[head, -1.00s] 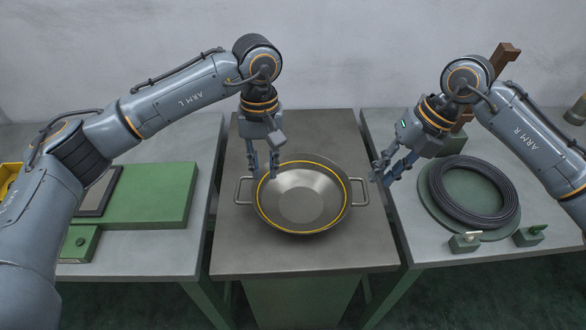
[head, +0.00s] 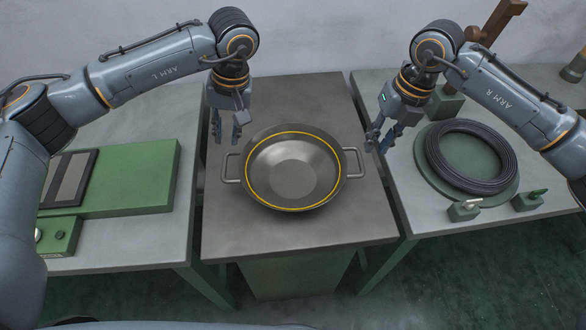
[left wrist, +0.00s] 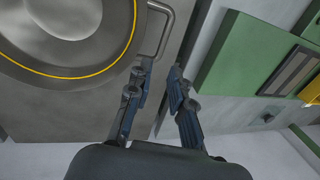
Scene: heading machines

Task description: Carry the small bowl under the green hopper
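A wide, shallow metal bowl (head: 293,172) with a yellow ring and two loop handles sits on the middle table. Part of it, with its left handle, shows in the left wrist view (left wrist: 70,35). My left gripper (head: 227,138) is open and empty just behind and above the left handle. In the left wrist view its two fingers (left wrist: 161,72) are apart, with the handle beyond their tips. My right gripper (head: 379,145) looks open and empty, near the right handle. I see no green hopper in these views.
The left table carries a green plate (head: 140,178) and a green box with a knob (head: 55,236). The right table holds a black coil (head: 472,155) on a green disc, two small green blocks and a brown post (head: 497,22). The middle table's front (head: 300,238) is clear.

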